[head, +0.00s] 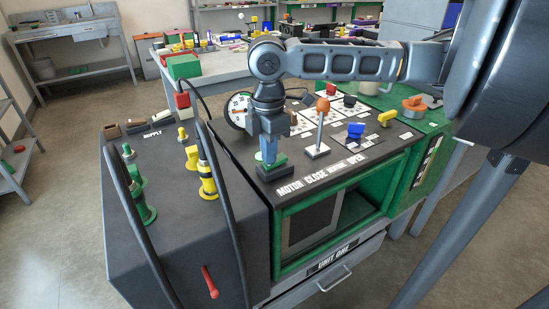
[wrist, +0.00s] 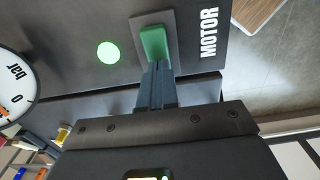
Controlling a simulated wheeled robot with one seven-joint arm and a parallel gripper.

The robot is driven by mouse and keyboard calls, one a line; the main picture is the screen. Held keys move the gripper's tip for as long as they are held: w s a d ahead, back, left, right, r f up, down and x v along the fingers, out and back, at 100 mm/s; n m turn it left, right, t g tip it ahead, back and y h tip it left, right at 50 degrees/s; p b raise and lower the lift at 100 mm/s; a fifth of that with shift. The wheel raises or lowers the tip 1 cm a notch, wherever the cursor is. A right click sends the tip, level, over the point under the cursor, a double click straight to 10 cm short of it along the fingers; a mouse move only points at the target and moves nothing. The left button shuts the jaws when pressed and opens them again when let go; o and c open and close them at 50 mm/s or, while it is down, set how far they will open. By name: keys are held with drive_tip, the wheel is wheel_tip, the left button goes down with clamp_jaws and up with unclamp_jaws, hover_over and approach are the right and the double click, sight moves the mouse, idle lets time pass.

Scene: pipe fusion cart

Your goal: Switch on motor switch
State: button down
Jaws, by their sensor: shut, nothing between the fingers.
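The motor switch is a green rocker (head: 279,160) on a dark base (head: 276,173) at the front left of the black panel top. The wrist view shows the green rocker (wrist: 153,42) on its grey-looking plate beside the MOTOR label (wrist: 208,32). My gripper (head: 268,157) points down at the switch, with its fingers shut and nothing held. In the wrist view my fingertips (wrist: 153,68) meet the near end of the rocker and hide part of it. They look in contact, but I cannot be sure. A bright green round lamp (wrist: 108,52) shows beside the switch.
An orange-tipped lever (head: 321,125) stands close to the right of my gripper. A blue knob (head: 356,130) and a yellow knob (head: 387,117) are farther right. A round gauge (wrist: 12,90) is nearby. Black hoses (head: 222,190) and yellow fittings (head: 207,180) stand at left.

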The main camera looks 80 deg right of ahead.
wheel_tip(320, 180, up, 7)
drive_tip(key=p, duration=0.5)
drive_tip(key=shift+p, duration=0.35)
drive_tip(key=shift+f, duration=0.1)
idle(0.3)
